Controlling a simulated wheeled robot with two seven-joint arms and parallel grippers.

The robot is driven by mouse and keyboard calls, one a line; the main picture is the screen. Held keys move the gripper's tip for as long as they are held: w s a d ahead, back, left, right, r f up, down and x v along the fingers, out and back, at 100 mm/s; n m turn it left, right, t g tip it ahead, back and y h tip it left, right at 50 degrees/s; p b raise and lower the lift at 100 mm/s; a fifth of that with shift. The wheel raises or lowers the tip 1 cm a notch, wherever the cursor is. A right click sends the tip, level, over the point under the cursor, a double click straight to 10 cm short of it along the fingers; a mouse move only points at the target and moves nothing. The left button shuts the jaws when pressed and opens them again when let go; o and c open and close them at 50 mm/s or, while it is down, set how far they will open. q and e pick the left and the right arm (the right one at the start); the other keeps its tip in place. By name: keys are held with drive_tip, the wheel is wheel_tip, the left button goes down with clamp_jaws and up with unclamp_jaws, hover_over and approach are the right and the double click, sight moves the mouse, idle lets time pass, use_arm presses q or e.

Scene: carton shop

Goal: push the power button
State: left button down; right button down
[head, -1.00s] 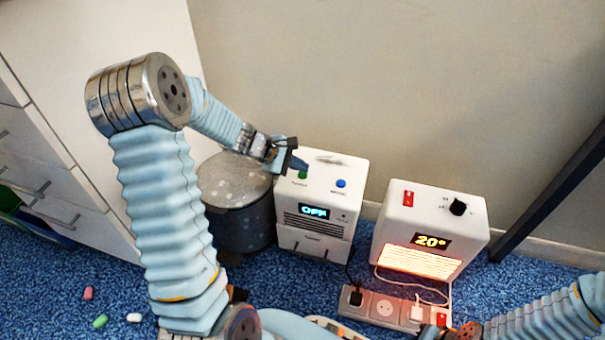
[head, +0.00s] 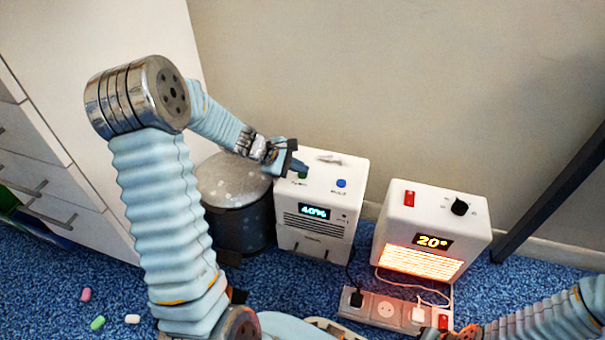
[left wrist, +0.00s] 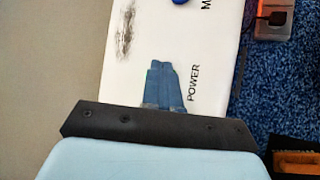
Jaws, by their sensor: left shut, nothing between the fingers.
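The white appliance (head: 322,185) stands against the wall, with its display (head: 314,212) lit at 40%. Its green power button (head: 302,176) is at the left of the top face, mostly hidden by my left gripper (head: 300,168). That gripper is shut and empty, its fingertips at the button; whether they still touch it I cannot tell. In the left wrist view the shut blue fingers (left wrist: 164,86) lie beside the label POWER and cover the button. A blue button (head: 341,183) sits to the right. My right gripper (head: 432,334) is at the bottom edge, its fingers unclear.
A white heater (head: 404,222) with a red switch and a glowing grille showing 20° stands to the right. A power strip (head: 385,308) with cables lies in front. A grey bin (head: 236,222) stands left of the appliance. Small coloured pieces (head: 98,322) lie on the blue carpet.

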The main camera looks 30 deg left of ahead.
sight(299, 176)
use_arm(q)
drive_tip(key=shift+r, duration=0.1)
drive_tip(key=shift+r+p, duration=0.3)
drive_tip(key=shift+r, duration=0.1)
wheel_tip(299, 176, up, 6)
drive_tip(key=p, duration=0.5)
